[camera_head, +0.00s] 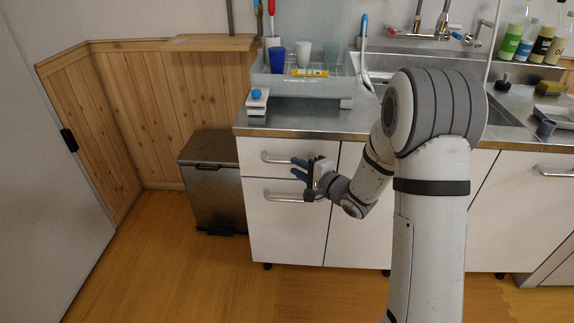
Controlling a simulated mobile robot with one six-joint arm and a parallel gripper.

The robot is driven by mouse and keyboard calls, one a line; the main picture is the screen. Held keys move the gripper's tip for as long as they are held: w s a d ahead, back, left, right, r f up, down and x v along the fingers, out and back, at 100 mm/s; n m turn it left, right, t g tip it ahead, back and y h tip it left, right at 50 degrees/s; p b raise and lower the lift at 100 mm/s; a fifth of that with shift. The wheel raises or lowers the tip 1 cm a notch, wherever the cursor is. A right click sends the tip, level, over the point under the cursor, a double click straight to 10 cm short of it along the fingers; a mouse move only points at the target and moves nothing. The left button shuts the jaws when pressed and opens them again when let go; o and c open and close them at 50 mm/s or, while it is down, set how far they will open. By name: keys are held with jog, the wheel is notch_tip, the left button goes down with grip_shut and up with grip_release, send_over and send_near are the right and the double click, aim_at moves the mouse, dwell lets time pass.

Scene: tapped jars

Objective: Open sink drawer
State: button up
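The sink cabinet has two white drawers at its left end. The upper drawer (302,153) is shut and has a metal bar handle (277,158). The lower drawer (285,235) is also shut, with its own bar handle (281,197). My gripper (296,170) reaches in from the right, in front of the drawer fronts.
A bin (212,180) stands on the floor left of the cabinet. On the steel counter (300,121) are a dish rack (310,85) with cups and a small dispenser (257,100). Bottles (530,42) stand at the back right. The floor (170,265) before the drawers is clear.

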aim_at(287, 162)
jog(key=x, duration=0.5)
jog(key=shift+w+b, duration=0.1)
jog(key=shift+b, duration=0.2)
grip_shut()
